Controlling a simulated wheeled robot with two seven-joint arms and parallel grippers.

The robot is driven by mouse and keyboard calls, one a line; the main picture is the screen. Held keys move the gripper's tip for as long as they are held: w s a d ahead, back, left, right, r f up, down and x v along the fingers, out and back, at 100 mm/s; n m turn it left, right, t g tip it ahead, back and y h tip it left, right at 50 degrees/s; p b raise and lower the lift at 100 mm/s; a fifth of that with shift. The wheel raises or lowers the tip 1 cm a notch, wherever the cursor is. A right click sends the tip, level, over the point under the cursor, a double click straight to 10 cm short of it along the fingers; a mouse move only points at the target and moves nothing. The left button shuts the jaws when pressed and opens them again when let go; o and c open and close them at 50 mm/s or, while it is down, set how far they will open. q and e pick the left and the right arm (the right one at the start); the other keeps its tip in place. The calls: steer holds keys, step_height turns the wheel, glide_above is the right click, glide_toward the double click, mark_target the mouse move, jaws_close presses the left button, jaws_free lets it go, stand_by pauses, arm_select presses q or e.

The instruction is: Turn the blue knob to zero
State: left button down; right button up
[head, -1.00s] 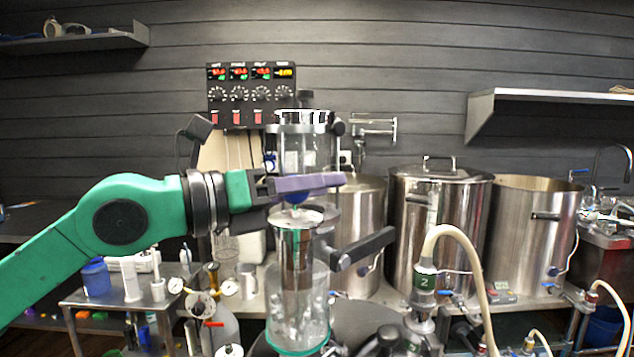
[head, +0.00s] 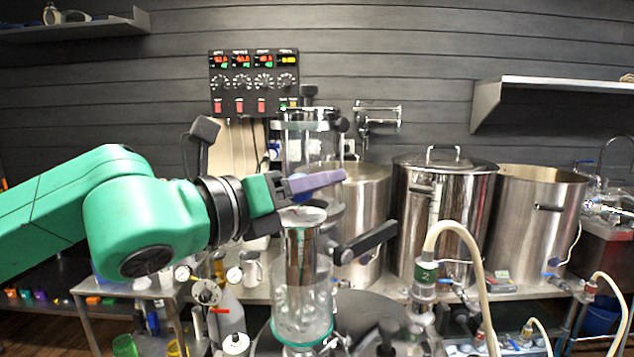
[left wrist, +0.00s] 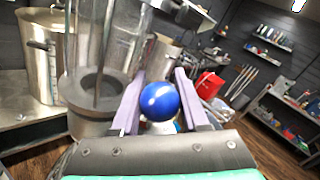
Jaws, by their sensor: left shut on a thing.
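The blue knob is a glossy round ball (left wrist: 159,101) between the two purple fingers of my left gripper (left wrist: 160,104) in the left wrist view. The fingers are shut on it. In the head view my left gripper (head: 318,183) comes in from the left at the top of the glass and steel cylinder (head: 301,262). Only a little blue of the knob (head: 300,196) shows there, mostly hidden by the purple finger. I cannot read any scale or zero mark by the knob. My right gripper is not in view.
A dark lever (head: 366,243) sticks out right of the cylinder. Steel kettles (head: 446,215) stand behind to the right, and a hose (head: 470,240) arches in front. A control panel (head: 254,82) hangs on the back wall. A steel cart (head: 128,288) stands at lower left.

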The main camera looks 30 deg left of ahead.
arm_select(q)
steer(key=shift+c, duration=2.1)
jaws_free()
